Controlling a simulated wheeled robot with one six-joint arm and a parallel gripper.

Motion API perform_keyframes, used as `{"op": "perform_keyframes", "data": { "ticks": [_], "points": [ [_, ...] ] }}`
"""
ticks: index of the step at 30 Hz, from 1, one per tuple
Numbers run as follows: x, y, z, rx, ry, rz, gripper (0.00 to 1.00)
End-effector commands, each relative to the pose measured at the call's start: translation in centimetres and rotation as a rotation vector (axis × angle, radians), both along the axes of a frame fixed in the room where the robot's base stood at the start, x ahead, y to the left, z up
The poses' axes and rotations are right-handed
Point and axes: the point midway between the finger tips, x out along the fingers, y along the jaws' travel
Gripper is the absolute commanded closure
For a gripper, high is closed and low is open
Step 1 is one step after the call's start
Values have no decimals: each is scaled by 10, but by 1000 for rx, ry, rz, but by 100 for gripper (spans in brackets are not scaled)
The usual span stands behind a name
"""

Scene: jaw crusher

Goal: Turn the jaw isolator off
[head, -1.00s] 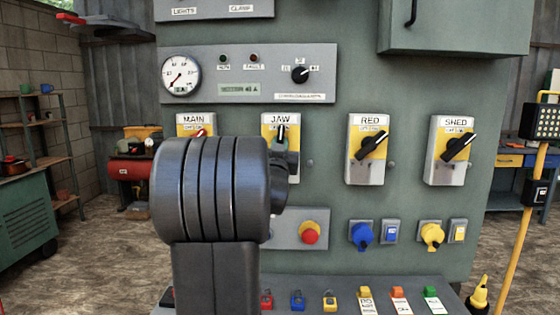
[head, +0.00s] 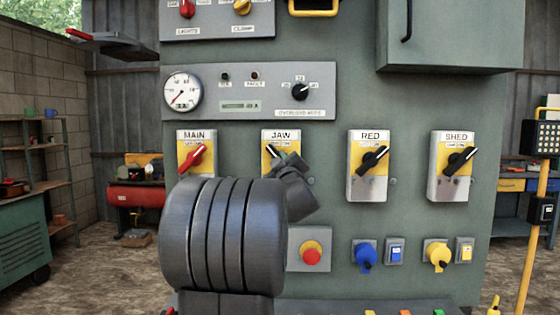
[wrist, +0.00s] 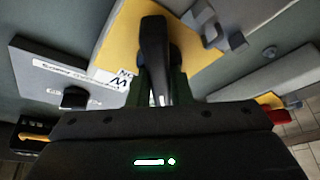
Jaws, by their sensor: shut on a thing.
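The jaw isolator (head: 271,139) is a yellow and grey box labelled JAW on the green cabinet, between the MAIN and RED isolators. Its black rotary handle (head: 271,151) points up and to the left. My gripper (head: 287,163) is tilted the same way and is shut on the handle; my arm hides the lower part of the box. In the wrist view the black handle (wrist: 153,45) stands between the two fingers (wrist: 160,90), over the yellow plate (wrist: 190,50).
The MAIN isolator (head: 184,143) has a red handle. The RED isolator (head: 357,185) and SHED isolator (head: 438,187) stand to the right with slanted black handles. Below are a red stop button (head: 311,257) and blue and yellow plugs. A cabinet box (head: 455,40) juts out at upper right.

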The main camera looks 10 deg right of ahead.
Motion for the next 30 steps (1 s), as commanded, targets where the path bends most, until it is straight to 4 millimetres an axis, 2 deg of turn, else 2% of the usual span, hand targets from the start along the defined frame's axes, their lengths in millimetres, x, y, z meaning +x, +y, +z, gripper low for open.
{"op": "perform_keyframes", "data": {
  "ticks": [9,22,23,25,30],
  "points": [
    [0,0,0,-73,21,0,100],
    [0,0,0,-80,22,1,100],
    [0,0,0,-80,22,1,76],
    [0,0,0,-80,22,0,62],
    [0,0,0,-79,22,0,60]
  ]
}}
